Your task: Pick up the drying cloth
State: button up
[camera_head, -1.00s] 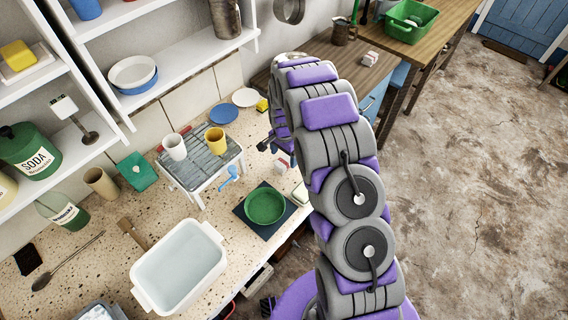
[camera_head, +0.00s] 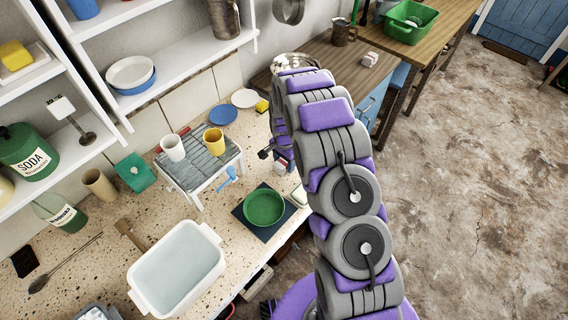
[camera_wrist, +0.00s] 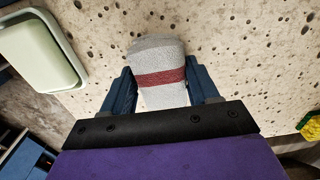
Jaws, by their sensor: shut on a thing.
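The drying cloth (camera_wrist: 158,52) is a folded light grey cloth with a dark red band, seen in the wrist view. My gripper (camera_wrist: 163,92) has a blue finger on each side of it and is shut on it. The far end of the cloth sticks out beyond the fingertips, over the speckled counter. I cannot tell whether it is clear of the counter. In the head view a small pale and reddish part of the cloth (camera_head: 280,168) shows just left of my arm. My arm hides most of the gripper there.
In the head view a green bowl (camera_head: 264,207), a small rack with two cups (camera_head: 199,162) and a white basin (camera_head: 177,268) stand on the counter.

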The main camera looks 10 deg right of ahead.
jog(key=shift+c, duration=0.5)
jog(key=shift+r, duration=0.55)
jog(key=r, duration=0.1)
jog(key=r+p, duration=0.1)
jog(key=shift+s+r, duration=0.2)
jog(key=shift+r, duration=0.2)
jog(key=s, duration=0.5)
jog(key=s+a+p, duration=0.1)
jog(key=s, duration=0.4)
jog(key=s+r+p, duration=0.1)
jog(key=s, duration=0.4)
jog(key=shift+s+a+r, duration=0.1)
jog(key=shift+s+a, duration=0.15)
jog(key=shift+a, duration=0.15)
